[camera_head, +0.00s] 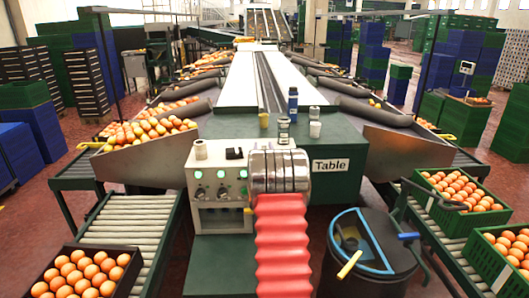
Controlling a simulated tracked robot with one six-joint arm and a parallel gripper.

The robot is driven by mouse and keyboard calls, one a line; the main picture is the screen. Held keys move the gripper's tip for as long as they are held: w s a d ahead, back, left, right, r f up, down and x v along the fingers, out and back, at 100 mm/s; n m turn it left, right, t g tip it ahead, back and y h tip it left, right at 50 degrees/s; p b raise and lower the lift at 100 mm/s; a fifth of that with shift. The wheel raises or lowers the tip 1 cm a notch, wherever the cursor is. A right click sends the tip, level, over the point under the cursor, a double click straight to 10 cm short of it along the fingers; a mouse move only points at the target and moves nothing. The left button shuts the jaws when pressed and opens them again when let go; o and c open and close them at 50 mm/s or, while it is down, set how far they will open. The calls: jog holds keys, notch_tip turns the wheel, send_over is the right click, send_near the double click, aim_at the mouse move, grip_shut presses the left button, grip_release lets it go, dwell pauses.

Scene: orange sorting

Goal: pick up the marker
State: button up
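I cannot make out a marker for certain. On the green table (340,152) with the "Table" sign stand a dark blue bottle-like item (293,103) with a pale label, a grey jar-like item (284,132), a pale cup (315,129) and a small beige cup (263,119). No gripper fingers can be made out. A red ribbed sleeve with a metal end rises from the bottom middle and hides part of the table front.
A control box (218,185) with lit green buttons stands left of the sleeve. A dark round bin (372,250) with a blue rim is at the lower right. Orange crates (92,248) sit on roller conveyors (128,225) at both sides. Sloped trays flank the table.

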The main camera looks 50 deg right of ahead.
jog(key=shift+x, duration=2.15)
jog(key=shift+c, duration=0.2)
grip_shut()
